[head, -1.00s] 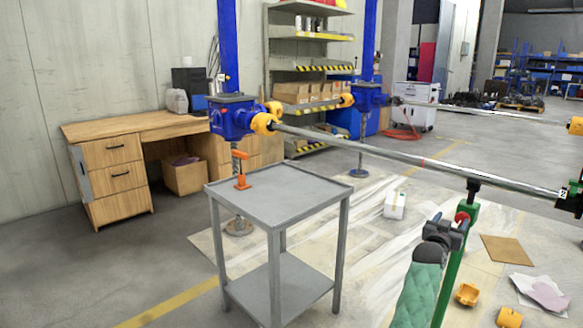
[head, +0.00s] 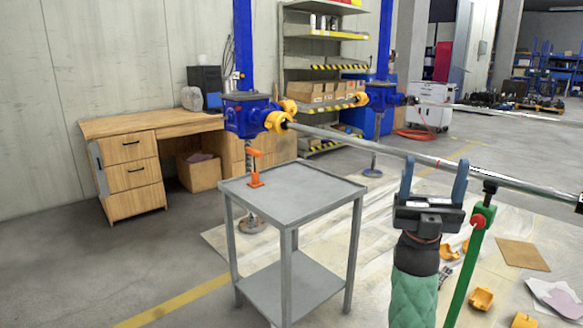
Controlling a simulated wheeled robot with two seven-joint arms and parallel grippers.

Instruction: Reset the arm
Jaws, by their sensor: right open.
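My right gripper (head: 434,166) is in the lower right of the head view, on a green-sleeved arm. A second blue jack (head: 381,97) stands farther back. My left gripper is not in view.
A grey two-shelf cart (head: 300,189) stands left of my right arm, with an orange clamp-like tool (head: 255,168) on its top. A green post (head: 470,262) holding the shaft stands close right of the gripper. Orange parts (head: 481,299) and cardboard (head: 523,254) lie on the floor.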

